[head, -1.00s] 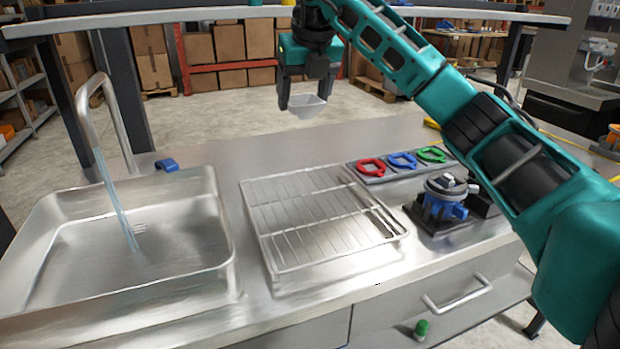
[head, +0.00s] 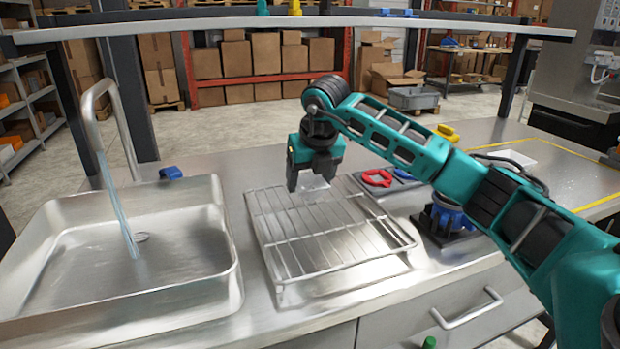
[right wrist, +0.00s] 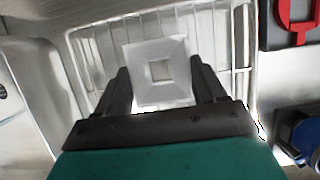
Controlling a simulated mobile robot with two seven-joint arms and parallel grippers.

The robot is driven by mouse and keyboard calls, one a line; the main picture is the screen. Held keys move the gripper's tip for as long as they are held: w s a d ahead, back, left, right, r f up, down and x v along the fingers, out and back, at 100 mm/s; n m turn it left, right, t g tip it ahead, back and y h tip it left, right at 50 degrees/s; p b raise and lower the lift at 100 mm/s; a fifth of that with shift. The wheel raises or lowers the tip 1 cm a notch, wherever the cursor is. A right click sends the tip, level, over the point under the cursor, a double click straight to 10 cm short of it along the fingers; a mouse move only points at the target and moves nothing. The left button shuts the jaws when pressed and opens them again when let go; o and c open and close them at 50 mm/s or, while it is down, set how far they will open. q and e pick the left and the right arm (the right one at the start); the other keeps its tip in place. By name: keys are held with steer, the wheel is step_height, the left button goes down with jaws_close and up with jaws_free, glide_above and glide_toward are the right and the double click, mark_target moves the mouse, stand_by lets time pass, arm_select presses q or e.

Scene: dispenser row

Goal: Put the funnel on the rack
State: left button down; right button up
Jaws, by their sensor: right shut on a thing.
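The funnel (right wrist: 150,58) is a pale, translucent, square-mouthed piece, seen from above in the right wrist view between the two dark fingers. My right gripper (head: 315,184) is shut on it. In the head view the funnel (head: 314,183) is faint and partly hidden by the fingers. The wire rack (head: 290,240) lies on the steel counter to the right of the sink; it also shows in the right wrist view (right wrist: 238,60). The gripper and funnel are over the rack's far part. Whether the funnel touches the wires, I cannot tell. My left gripper is not in view.
A sink (head: 60,215) with running water is left of the rack. A red ring (head: 377,178) on a grey strip and a blue device (head: 447,214) stand to the right. A shelf (head: 230,24) spans the back. The counter right of the arm has clear room.

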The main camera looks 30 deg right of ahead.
steer(key=shift+r, duration=0.1)
steer(key=shift+f, duration=0.2)
steer(key=o, duration=1.1)
steer(key=shift+r, duration=0.1)
steer(key=shift+r, duration=0.3)
steer(key=p+v, duration=0.1)
steer(key=v, duration=1)
steer(key=shift+s+a+r, duration=0.1)
steer(key=shift+s+r, duration=0.15)
steer(key=shift+r, duration=0.05)
